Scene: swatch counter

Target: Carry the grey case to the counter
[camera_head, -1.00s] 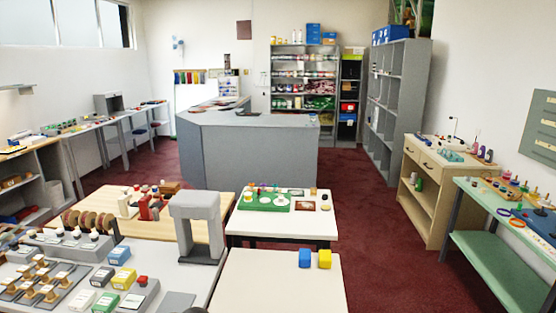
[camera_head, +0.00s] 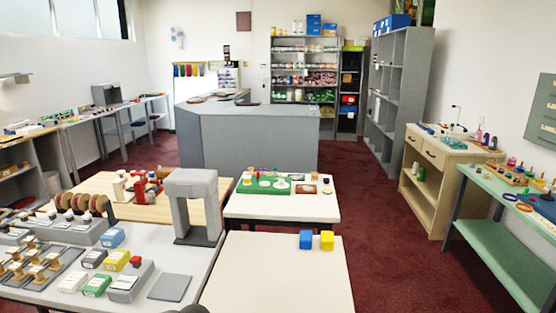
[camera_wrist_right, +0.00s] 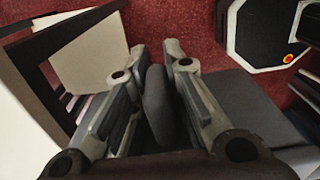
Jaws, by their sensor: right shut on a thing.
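My right gripper (camera_wrist_right: 157,85) shows in the right wrist view, its two fingers closed on a dark grey rounded piece (camera_wrist_right: 157,108). This looks like the handle of the grey case, but the fingers hide part of it. A flat dark grey surface to its right may be the case's body; I cannot tell for sure. Red carpet lies below. The grey counter (camera_head: 258,150) stands across the room in the head view, beyond the near tables. My left gripper is in no view, and the right gripper cannot be made out in the head view.
Crowded tables fill the left. Open red carpet (camera_head: 385,225) runs along the right, before a wooden cabinet (camera_head: 432,190).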

